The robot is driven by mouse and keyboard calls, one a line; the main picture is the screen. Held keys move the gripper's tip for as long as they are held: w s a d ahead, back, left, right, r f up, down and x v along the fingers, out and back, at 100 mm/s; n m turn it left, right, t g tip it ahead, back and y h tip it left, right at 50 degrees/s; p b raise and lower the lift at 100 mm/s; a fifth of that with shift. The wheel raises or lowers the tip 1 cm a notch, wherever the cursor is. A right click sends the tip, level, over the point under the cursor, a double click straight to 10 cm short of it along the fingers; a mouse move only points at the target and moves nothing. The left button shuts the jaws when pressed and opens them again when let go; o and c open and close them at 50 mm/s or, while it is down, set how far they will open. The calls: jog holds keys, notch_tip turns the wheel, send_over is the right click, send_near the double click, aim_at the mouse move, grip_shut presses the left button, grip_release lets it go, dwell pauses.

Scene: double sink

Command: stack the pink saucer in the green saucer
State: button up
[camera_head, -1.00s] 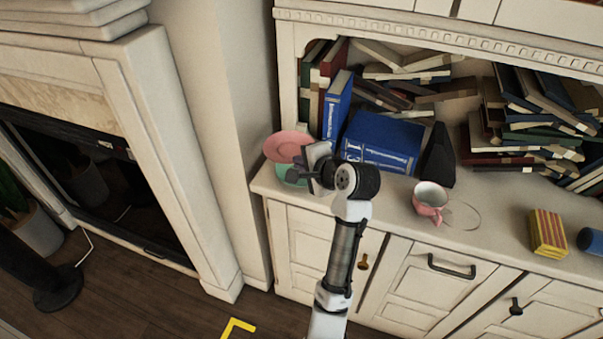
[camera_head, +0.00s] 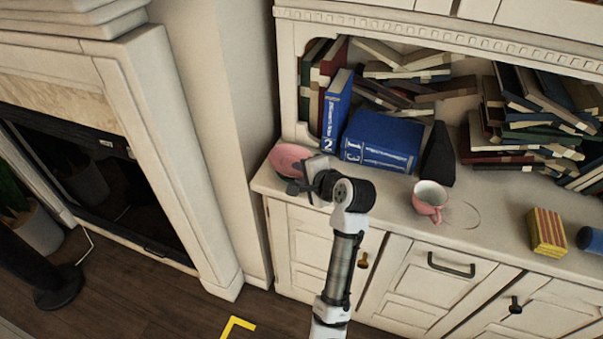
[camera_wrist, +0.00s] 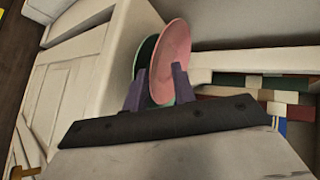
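The pink saucer (camera_head: 289,158) lies low at the left end of the cabinet top. It also shows in the wrist view (camera_wrist: 174,58), its rim reaching down between my fingers. My gripper (camera_head: 306,180) is at the front right rim of the pink saucer. In the wrist view my gripper (camera_wrist: 160,80) has its purple fingers spread apart, one on each side of the pink rim.
Blue books (camera_head: 380,142) stand just behind and right of my gripper. A black wedge-shaped object (camera_head: 438,155), a pink cup (camera_head: 430,198) and a yellow-red striped box (camera_head: 547,231) are farther right. The cabinet's left wall is close to the saucers.

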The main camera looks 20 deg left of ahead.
jog(key=shift+r, duration=0.3)
jog(key=v, duration=1.2)
jog(key=shift+b, duration=0.4)
